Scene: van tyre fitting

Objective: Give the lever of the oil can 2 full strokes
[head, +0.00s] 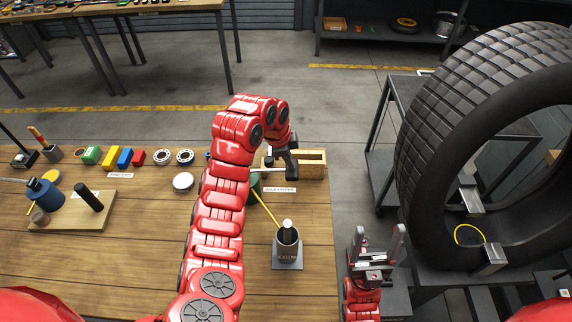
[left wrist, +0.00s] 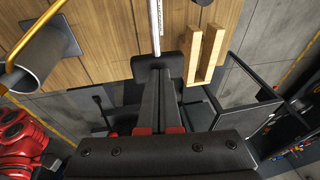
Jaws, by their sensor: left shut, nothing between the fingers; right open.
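The oil can (head: 254,187) is green and mostly hidden behind my left arm. Its thin yellow spout (head: 265,210) slants down toward a dark cup (head: 288,243), and shows again in the left wrist view (left wrist: 33,38). A pale metal lever (head: 268,170) sticks out to the right from the can; in the left wrist view the lever (left wrist: 156,22) runs down to a black end at my fingertips. My left gripper (head: 292,172) is shut with nothing between its fingers, right at the lever's outer end; contact is unclear. My right gripper (head: 376,247) is open and empty beyond the table's right edge.
A wooden tray (head: 313,165) stands just right of the lever. A label card (head: 280,190) lies in front of it. A blue can (head: 46,194) and a black post stand on a board at the left. A large tyre (head: 423,150) stands at the right.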

